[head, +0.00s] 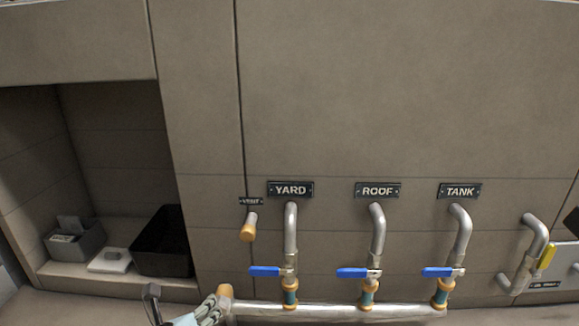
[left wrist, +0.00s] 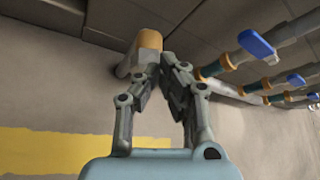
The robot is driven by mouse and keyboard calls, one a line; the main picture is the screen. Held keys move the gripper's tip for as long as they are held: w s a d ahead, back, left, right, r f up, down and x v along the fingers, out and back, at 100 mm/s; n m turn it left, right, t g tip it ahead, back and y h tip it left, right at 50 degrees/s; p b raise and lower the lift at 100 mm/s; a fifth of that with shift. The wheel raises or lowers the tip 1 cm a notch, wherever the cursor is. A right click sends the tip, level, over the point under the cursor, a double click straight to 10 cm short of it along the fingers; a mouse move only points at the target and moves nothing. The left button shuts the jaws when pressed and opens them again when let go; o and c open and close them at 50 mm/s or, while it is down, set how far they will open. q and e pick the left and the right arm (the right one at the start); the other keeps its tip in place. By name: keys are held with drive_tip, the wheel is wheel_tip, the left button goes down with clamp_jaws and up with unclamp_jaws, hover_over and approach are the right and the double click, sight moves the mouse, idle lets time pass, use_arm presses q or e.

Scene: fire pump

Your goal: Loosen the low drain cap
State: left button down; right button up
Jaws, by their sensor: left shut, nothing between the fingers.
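The low drain cap (head: 225,291) is a brass-orange cap at the left end of the horizontal pipe (head: 330,312) along the wall. The cap also shows in the left wrist view (left wrist: 150,42), just beyond my fingertips. My left gripper (head: 216,303) comes in from the lower left and is right at the cap. In the left wrist view its fingers (left wrist: 158,72) are closed together with nothing between them, overlapping the cap's lower edge. I cannot tell whether they touch it. My right gripper is not in view.
Above the pipe stand YARD, ROOF and TANK lines with blue valve handles (head: 265,271). A brass-capped vent stub (head: 248,232) hangs above the drain cap. A yellow handle (head: 547,257) is far right. A recess at left holds a grey box (head: 77,243) and a black bin (head: 163,245).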

use_arm(q)
drive_tip(key=shift+w, duration=0.9)
drive_tip(key=shift+f, duration=0.25)
drive_tip(key=shift+a+f, duration=0.3)
drive_tip(key=shift+a, duration=0.25)
drive_tip(key=shift+a+f, duration=0.3)
drive_tip(key=shift+a, duration=0.25)
drive_tip(key=shift+a+f, duration=0.1)
drive_tip(key=shift+f, duration=0.05)
idle(0.6)
